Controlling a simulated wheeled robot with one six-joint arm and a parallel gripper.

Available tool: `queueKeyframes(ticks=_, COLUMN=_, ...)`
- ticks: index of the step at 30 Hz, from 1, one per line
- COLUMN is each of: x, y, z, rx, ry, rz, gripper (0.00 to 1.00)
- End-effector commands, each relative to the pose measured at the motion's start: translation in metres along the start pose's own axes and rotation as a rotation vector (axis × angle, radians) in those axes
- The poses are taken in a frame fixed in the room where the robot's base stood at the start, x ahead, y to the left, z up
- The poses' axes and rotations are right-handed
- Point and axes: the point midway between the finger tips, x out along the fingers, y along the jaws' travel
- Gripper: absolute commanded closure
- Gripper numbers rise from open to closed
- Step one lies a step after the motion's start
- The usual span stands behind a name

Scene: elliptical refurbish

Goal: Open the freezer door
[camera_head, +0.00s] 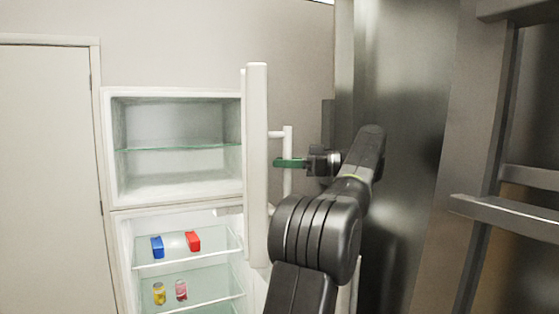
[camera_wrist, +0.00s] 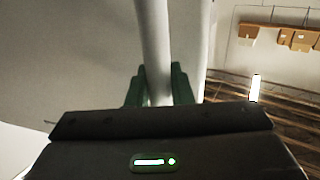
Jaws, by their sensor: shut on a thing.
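The freezer door (camera_head: 256,110) is the white upper door of the fridge, swung wide open and seen nearly edge-on in the head view. The freezer compartment (camera_head: 175,150) behind it is exposed and empty, with one glass shelf. A white vertical bar handle (camera_head: 288,142) stands on the door's outer face. My gripper (camera_head: 290,163), with green fingers, is shut on this handle from the right. In the wrist view, the handle (camera_wrist: 155,45) runs between the two green fingers (camera_wrist: 159,88).
The lower fridge compartment (camera_head: 185,262) is also open, with a blue box (camera_head: 157,247), a red box (camera_head: 193,241) and two small cans on glass shelves. A tall dark metal panel (camera_head: 415,130) stands close on the right. A closed white door (camera_head: 50,180) is at the left.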

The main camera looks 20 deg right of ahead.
Motion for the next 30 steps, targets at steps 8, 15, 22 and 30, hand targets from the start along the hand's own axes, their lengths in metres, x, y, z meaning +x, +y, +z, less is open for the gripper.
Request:
queueKeyframes(ticks=8, x=-0.001, y=0.000, z=0.000, rx=-0.001, ry=-0.001, rz=-0.002, gripper=1.00)
queueKeyframes(ticks=15, x=-0.001, y=0.000, z=0.000, rx=0.000, ry=-0.001, rz=-0.001, gripper=0.61)
queueKeyframes(ticks=22, x=-0.001, y=0.000, z=0.000, rx=0.000, ry=0.000, rz=-0.001, gripper=0.61)
queueKeyframes(ticks=30, x=-0.001, y=0.001, z=-0.023, rx=-0.004, ry=-0.002, rz=0.000, gripper=0.61)
